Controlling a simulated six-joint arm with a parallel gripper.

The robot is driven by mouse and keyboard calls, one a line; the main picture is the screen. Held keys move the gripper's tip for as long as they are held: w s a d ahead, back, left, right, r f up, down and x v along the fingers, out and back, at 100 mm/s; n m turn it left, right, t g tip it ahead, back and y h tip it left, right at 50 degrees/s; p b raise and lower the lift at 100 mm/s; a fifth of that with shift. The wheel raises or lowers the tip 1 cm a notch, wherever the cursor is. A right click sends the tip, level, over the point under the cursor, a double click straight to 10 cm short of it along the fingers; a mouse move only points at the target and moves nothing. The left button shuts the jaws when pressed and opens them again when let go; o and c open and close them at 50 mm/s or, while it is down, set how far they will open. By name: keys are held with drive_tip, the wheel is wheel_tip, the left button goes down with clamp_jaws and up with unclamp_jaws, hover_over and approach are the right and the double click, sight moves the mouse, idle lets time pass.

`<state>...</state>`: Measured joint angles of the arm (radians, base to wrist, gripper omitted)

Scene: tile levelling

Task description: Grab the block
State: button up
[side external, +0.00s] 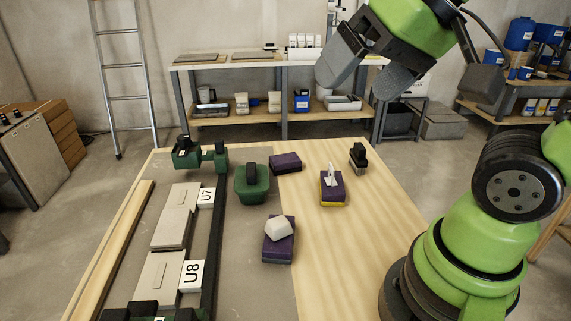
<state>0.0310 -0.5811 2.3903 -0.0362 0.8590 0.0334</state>
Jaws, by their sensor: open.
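Several block-like things lie on the table, and I cannot tell which one the task calls the block. A plain purple block (286,163) lies toward the back. A second purple block (279,249) lies nearer the front with a whitish faceted lump (278,228) on top. A purple and yellow block (332,193) lies to the right with a small white piece (331,175) on it. My gripper (358,80) is open, with its grey fingers apart and nothing visible between them. It is raised at the upper right, apart from all the blocks.
A green piece with a dark handle (252,183) and a small black tool (358,156) stand on the table (345,255). The table's front right is bare.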

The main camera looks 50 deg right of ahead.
drive_tip(key=w+d+f+m+h, duration=0.15)
drive_tip(key=w+d, duration=0.35)
drive_tip(key=w, duration=0.5)
drive_tip(key=g+h, duration=0.3)
hover_over(285, 158)
drive_tip(key=s+a, duration=0.1)
drive_tip(key=shift+m+y, duration=0.25)
drive_tip(key=shift+m, duration=0.1)
wheel_tip(285, 158, down, 25)
drive_tip(key=shift+s+r, duration=0.15)
drive_tip(key=shift+r, duration=0.05)
drive_tip(key=shift+s+x, duration=0.15)
drive_tip(key=shift+x, duration=1.25)
drive_tip(key=shift+s+x, duration=0.15)
drive_tip(key=shift+x, duration=1.3)
drive_tip(key=shift+a+f, duration=0.1)
drive_tip(key=shift+a, duration=0.05)
drive_tip(key=shift+c, duration=0.5)
drive_tip(key=c, duration=0.7)
